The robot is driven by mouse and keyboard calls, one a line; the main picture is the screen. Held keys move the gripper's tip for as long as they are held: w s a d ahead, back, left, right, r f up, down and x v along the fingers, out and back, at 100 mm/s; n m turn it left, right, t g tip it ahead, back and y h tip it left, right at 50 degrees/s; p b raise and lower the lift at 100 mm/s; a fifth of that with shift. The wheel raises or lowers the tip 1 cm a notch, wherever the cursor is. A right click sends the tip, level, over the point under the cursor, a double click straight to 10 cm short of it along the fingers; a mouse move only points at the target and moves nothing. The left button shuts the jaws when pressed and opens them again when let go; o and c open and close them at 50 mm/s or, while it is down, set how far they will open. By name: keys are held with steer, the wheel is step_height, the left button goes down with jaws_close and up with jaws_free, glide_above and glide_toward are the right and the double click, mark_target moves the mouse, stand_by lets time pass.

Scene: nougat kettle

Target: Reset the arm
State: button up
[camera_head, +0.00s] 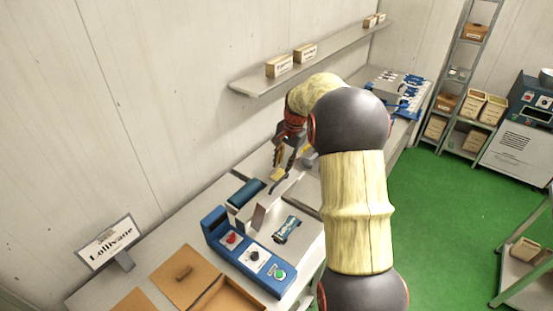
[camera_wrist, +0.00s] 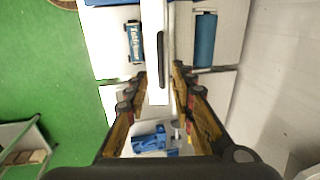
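My gripper (camera_head: 277,178) hangs over the workbench, just beyond the blue-and-white machine. Its fingers point down and stand apart, with nothing visibly held. In the wrist view my gripper (camera_wrist: 160,73) shows two fingers with a gap between them. A pale metal plate (camera_wrist: 158,96) appears in that gap, apparently below the fingers. My arm rises through the middle of the head view and hides part of the bench.
The blue-and-white machine (camera_head: 255,257) has knobs, a blue roller (camera_head: 245,192) and a blue wrapped piece (camera_head: 287,229). A wall shelf (camera_head: 310,62) holds small boxes. A sign (camera_head: 108,243) and wooden box (camera_head: 222,297) are at front left. Green floor (camera_head: 435,210) is open at right.

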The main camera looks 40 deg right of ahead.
stand_by(0.3)
steer(key=s+a+f+n+t+b, duration=0.1)
steer(key=s+a+f+n+b, duration=0.3)
steer(key=s+a+b, duration=0.5)
steer(key=s+a+f+n+t+b, duration=0.1)
steer(key=s+a+f+n+b, duration=0.4)
steer(key=s+a+b, duration=0.5)
steer(key=s+a+f+n+t+b, duration=0.1)
steer(key=s+a+f+n+b, duration=0.4)
steer(key=s+a+b, duration=0.4)
steer(key=s+a, duration=0.1)
steer(key=a, duration=0.2)
steer(key=shift+s+f+n+h+b, duration=0.2)
steer(key=shift+n+h+b, duration=0.1)
steer(key=shift+n+b, duration=0.1)
steer(key=shift+d, duration=0.1)
